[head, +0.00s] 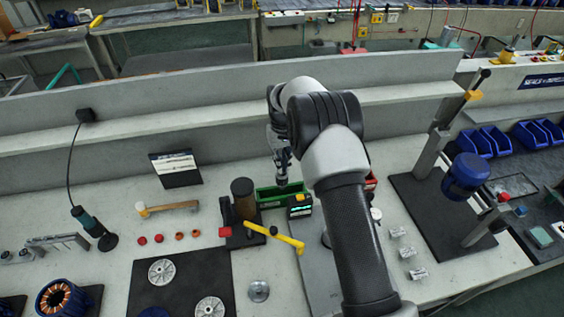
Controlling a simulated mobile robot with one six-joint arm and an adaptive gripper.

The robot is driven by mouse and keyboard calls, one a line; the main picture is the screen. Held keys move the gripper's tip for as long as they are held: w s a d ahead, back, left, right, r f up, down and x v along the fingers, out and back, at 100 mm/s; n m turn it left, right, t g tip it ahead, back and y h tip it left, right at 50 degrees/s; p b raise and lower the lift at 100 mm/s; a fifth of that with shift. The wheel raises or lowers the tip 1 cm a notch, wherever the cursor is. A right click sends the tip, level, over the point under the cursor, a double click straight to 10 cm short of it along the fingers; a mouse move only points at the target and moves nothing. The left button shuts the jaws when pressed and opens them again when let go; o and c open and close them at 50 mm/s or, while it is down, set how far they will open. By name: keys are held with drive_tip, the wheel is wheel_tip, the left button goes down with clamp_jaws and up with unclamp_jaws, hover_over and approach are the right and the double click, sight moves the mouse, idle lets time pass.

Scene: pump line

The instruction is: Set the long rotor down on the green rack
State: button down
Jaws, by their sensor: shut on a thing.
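The green rack (266,197) is a green tray on the bench, right of a brown cylinder on a dark stand. My gripper (281,160) points down over the right part of the rack. It is shut on the long rotor (282,180), of which only a small grey part shows below the fingers. The rotor's lower end is at or just above the rack; I cannot tell whether it touches. My own arm and the black box in front hide part of the rack.
A black box with a lit display (299,207) and a yellow-handled tool (275,236) stand in front of the rack. The brown cylinder (243,192) is close on its left. A mallet (168,208) lies farther left. A press with a blue motor (467,174) stands right.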

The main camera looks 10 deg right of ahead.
drive_tip(key=shift+f+b, duration=0.45)
drive_tip(key=shift+f, duration=0.3)
idle(0.9)
drive_tip(key=shift+f, duration=0.35)
drive_tip(key=shift+f+b, duration=0.35)
drive_tip(key=shift+f, duration=0.05)
drive_tip(key=shift+f+b, duration=0.4)
drive_tip(key=shift+f, duration=0.6)
drive_tip(key=c, duration=1.6)
unclamp_jaws()
drive_tip(key=shift+c, duration=0.2)
